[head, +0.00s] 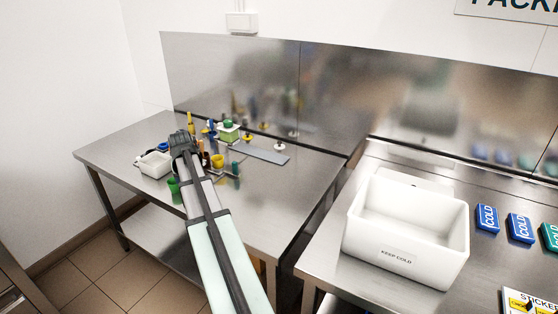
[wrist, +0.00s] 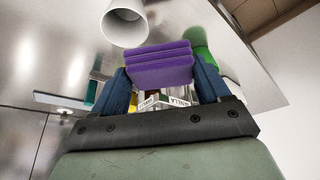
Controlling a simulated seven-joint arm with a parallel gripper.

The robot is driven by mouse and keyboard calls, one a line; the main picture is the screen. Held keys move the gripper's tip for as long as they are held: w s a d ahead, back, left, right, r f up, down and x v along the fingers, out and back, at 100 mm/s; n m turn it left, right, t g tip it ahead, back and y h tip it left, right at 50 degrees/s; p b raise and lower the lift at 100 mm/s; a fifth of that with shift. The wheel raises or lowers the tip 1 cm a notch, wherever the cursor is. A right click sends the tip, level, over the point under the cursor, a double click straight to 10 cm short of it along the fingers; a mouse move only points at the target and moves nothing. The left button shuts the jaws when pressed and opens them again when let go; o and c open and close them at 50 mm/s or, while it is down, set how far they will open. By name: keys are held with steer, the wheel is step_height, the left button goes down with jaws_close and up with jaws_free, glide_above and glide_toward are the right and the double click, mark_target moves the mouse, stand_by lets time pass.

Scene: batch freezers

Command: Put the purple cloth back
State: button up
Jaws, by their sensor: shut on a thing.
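The purple cloth (wrist: 160,64) is a folded, layered pad in the wrist view. It sits between the blue fingers of my gripper (wrist: 162,82), which is shut on it. In the head view my gripper (head: 181,143) is over the left steel table (head: 115,155), among small containers. The cloth cannot be made out in the head view. I cannot tell from these views whether the cloth touches anything below it.
A white tub (head: 155,164), a green cup (head: 174,189) and a yellow cup (head: 217,160) stand near my gripper. A grey board (head: 262,152) lies to the right. A white "KEEP COLD" bin (head: 405,252) and blue packs (head: 487,217) are on the right table.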

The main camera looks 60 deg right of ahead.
steer(key=s+d+r+m+g, duration=0.15)
steer(key=s+d, duration=0.25)
steer(key=d, duration=1)
steer(key=s+d+m+h, duration=0.15)
steer(key=s+d, duration=0.25)
steer(key=d, duration=1)
steer(key=s+d+r+m+y, duration=0.15)
steer(key=s+d, duration=0.25)
steer(key=d, duration=1)
steer(key=shift+m+h, duration=0.45)
steer(key=shift+h, duration=0.15)
steer(key=shift+s+d+f, duration=0.1)
steer(key=shift+f, duration=2.45)
steer(key=shift+s+d+f, duration=0.1)
steer(key=shift+f, duration=2.4)
steer(key=shift+f, duration=0.15)
steer(key=o, duration=1)
steer(key=v, duration=1.2)
steer(key=shift+w+r, duration=0.2)
steer(key=shift+d, duration=0.1)
